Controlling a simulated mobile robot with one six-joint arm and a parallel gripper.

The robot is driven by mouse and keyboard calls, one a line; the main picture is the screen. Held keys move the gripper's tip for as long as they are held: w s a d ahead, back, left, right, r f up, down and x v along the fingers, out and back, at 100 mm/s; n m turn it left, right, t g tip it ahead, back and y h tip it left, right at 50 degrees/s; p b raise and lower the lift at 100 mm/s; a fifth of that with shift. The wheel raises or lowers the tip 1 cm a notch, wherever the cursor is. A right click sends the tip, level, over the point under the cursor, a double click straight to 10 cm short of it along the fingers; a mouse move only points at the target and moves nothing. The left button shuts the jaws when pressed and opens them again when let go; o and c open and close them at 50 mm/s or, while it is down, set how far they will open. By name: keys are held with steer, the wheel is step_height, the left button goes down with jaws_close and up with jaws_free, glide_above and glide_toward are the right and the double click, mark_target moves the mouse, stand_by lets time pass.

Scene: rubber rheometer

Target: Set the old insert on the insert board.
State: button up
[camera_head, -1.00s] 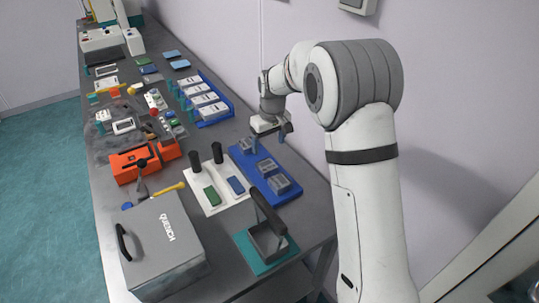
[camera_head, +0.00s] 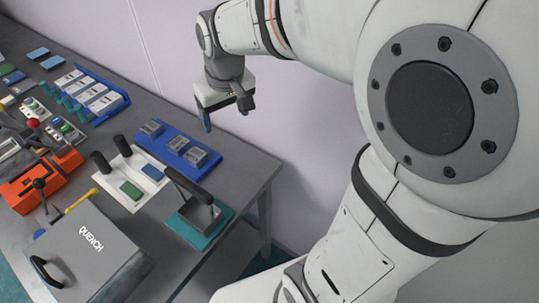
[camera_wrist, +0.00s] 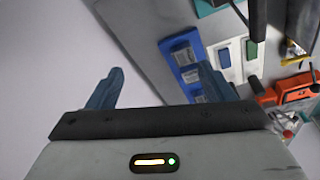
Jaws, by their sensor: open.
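The insert board (camera_head: 166,152) is a blue tray on the right part of the bench in the head view. Three grey inserts sit on it in a row: one at the far end (camera_head: 151,128), one in the middle (camera_head: 178,144) and one at the near end (camera_head: 196,157). I cannot tell which is the old insert. My gripper (camera_head: 225,112) is open and empty, raised above and behind the board, apart from it. In the wrist view its blue fingers (camera_wrist: 160,85) are spread, and the board (camera_wrist: 171,45) shows partly hidden behind one finger.
A white plate (camera_head: 109,181) with two black posts, a green piece and a blue piece lies beside the board. A grey QUENCH box (camera_head: 95,260) and a teal-based fixture (camera_head: 215,228) stand nearer. A blue rack (camera_head: 118,107) with white pieces lies beyond. The wall is behind.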

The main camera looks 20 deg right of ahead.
steer(key=s+d+f+m, duration=0.1)
steer(key=s+d, duration=0.1)
steer(key=s, duration=0.5)
steer(key=s+d+m, duration=0.1)
steer(key=s+d, duration=0.1)
steer(key=s, duration=0.5)
steer(key=shift+d+f+m+t, duration=0.3)
steer(key=shift+d+f+t, duration=0.1)
steer(key=shift+c, duration=0.2)
